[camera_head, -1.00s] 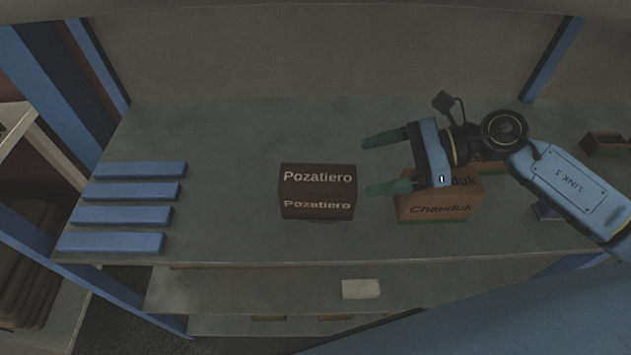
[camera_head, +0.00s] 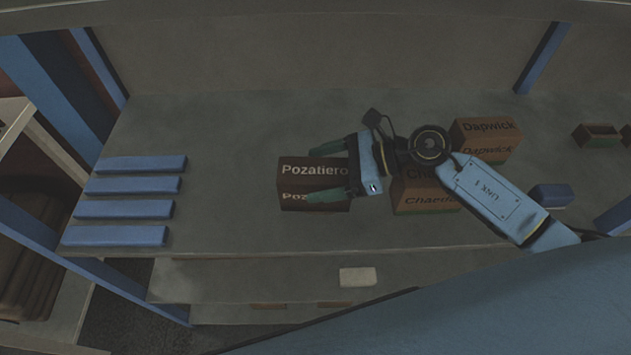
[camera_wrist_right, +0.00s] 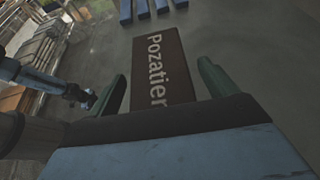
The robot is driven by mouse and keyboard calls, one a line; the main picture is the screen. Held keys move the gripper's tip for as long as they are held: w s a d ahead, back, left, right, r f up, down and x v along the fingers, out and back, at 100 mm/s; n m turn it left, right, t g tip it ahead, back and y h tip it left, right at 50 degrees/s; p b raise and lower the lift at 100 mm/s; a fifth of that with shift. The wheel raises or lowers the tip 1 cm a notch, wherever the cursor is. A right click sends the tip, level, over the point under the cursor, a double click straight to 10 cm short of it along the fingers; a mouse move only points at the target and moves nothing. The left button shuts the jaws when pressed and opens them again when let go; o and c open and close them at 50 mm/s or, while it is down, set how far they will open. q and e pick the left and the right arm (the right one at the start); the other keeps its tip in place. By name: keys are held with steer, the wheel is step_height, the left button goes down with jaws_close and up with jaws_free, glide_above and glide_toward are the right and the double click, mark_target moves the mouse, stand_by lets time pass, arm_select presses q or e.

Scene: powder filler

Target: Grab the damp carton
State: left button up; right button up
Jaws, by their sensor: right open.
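The dark brown Pozatiero carton (camera_head: 292,183), darker than the other cartons, stands on the shelf top left of the tan ones. My right gripper (camera_head: 309,174) is open, with its green fingers reaching from the right over the carton's far and near sides. In the right wrist view the carton (camera_wrist_right: 158,60) lies between the two spread fingers (camera_wrist_right: 162,72), with a gap on each side. Whether the fingers are fully down at its height I cannot tell. My left arm shows small at the left of the wrist view; its gripper (camera_wrist_right: 80,96) is unclear.
A tan Chaeduk carton (camera_head: 425,200) stands under my right wrist, partly hidden. A Dapwick carton (camera_head: 485,140) stands behind it. Several blue bars (camera_head: 125,200) lie at the left. A small open box (camera_head: 597,135) is at the right. The shelf (camera_head: 225,180) between bars and carton is clear.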

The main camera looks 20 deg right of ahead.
steer(key=c, duration=1.4)
steer(key=shift+r, duration=0.15)
